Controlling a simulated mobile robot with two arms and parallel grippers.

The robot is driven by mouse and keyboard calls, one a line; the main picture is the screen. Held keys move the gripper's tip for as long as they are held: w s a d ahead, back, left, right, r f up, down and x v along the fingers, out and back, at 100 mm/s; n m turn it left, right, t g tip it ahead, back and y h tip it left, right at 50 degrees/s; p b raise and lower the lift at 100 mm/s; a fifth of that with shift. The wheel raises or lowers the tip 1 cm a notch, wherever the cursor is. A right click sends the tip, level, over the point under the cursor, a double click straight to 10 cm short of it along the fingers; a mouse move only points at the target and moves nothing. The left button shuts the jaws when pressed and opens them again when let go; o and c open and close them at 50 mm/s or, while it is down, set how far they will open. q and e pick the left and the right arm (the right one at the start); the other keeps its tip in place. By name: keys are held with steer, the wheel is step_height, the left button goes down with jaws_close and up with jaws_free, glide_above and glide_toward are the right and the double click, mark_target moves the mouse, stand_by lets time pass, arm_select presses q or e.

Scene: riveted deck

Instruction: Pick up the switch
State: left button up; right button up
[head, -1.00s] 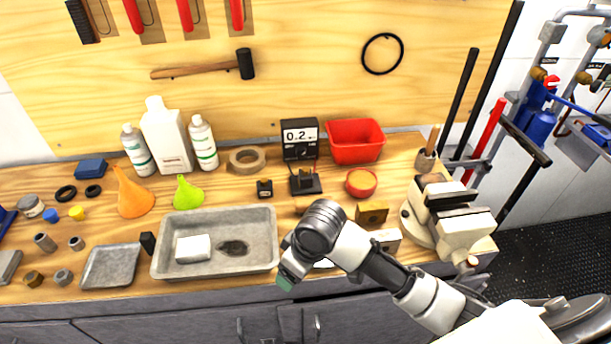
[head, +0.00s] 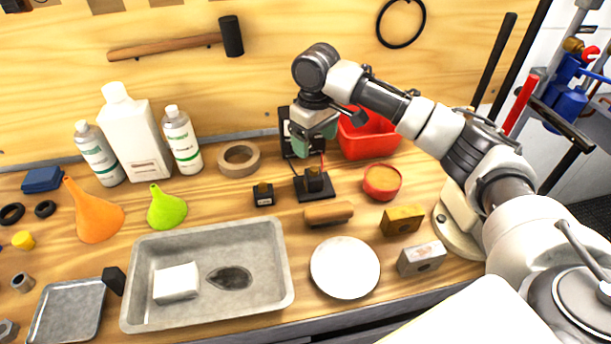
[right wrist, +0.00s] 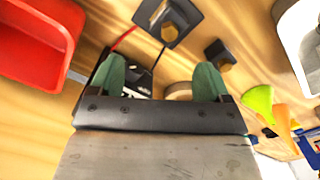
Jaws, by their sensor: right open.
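A small black block with a brass-coloured top (head: 263,195) stands on the wooden bench; it also shows in the right wrist view (right wrist: 220,54). A similar dark block sits on a black base (head: 318,194) with a red lead, which also shows at the top of the right wrist view (right wrist: 168,22). I cannot tell for sure which of these is the switch. My right gripper (head: 318,140) hangs above and behind the base, in front of the meter (head: 284,130). Its green fingers (right wrist: 160,82) are open and empty. My left gripper is not in view.
A red bin (head: 367,138) stands right behind my right gripper. Near the blocks are a tape roll (head: 239,158), a red round tin (head: 382,181), a wooden-looking block (head: 329,213), a white disc (head: 345,267) and a grey metal tray (head: 208,237). White bottles stand at the left.

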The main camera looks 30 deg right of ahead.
mark_target(314, 167)
steer(key=f, duration=0.2)
steer(key=s+f, duration=0.1)
steer(key=f, duration=0.1)
steer(key=shift+f, duration=0.45)
steer(key=f, duration=0.4)
steer(key=shift+s+a+f+p, duration=0.15)
steer(key=shift+s+a+p, duration=0.15)
steer(key=shift+p, duration=0.1)
steer(key=shift+w+f, duration=0.1)
steer(key=shift+f, duration=0.2)
steer(key=c, duration=0.9)
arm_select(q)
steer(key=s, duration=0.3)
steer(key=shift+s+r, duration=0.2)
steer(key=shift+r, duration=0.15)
arm_select(e)
steer(key=shift+r, duration=0.1)
